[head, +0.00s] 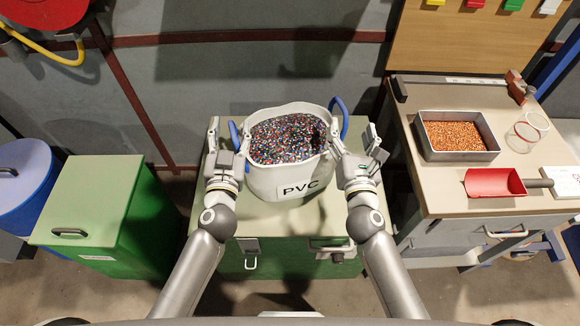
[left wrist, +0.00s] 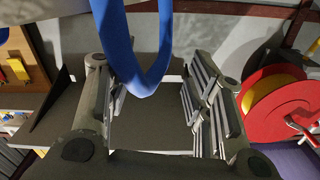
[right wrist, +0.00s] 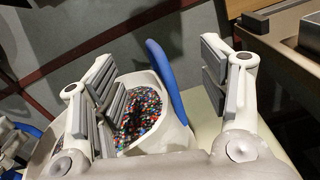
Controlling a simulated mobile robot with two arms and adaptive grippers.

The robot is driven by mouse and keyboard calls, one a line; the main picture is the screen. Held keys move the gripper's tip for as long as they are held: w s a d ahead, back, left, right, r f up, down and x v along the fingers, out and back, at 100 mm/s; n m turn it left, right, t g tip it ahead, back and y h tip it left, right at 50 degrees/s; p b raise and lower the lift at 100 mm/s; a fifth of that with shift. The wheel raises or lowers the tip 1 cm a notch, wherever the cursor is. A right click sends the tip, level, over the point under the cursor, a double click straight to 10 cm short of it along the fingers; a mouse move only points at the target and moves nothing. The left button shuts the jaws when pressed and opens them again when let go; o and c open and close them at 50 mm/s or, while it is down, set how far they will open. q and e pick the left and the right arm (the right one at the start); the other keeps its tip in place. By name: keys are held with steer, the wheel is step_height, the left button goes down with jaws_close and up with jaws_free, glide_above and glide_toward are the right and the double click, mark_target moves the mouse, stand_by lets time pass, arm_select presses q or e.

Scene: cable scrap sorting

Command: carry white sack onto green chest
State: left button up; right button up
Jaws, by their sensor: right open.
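The white sack (head: 287,180), labelled PVC and full of multicoloured granules, stands upright on the green chest (head: 220,215). Its two blue handles rise at its left and right rims. My left gripper (head: 226,146) is at the sack's left side. In the left wrist view the left blue handle (left wrist: 142,75) hangs between its spread fingers, with gaps to both. My right gripper (head: 356,146) is open at the sack's right side. In the right wrist view the right blue handle (right wrist: 170,90) passes between its spread fingers. Neither gripper grips a handle.
A green lidded box (head: 90,200) and a blue drum (head: 25,185) stand at the left. A workbench (head: 425,185) at the right holds a metal tray (head: 430,150) of copper-coloured granules, a red scoop (head: 492,183) and glass dishes. A grey wall is behind.

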arm_select(q)
steer(key=shift+f, duration=0.1)
arm_select(e)
steer(key=shift+s, duration=1.85)
arm_select(q)
steer(key=s+a+p, duration=0.2)
steer(key=a, duration=0.3)
steer(key=shift+s+a, duration=0.15)
steer(key=shift+a, duration=0.25)
arm_select(e)
steer(key=shift+r, duration=1)
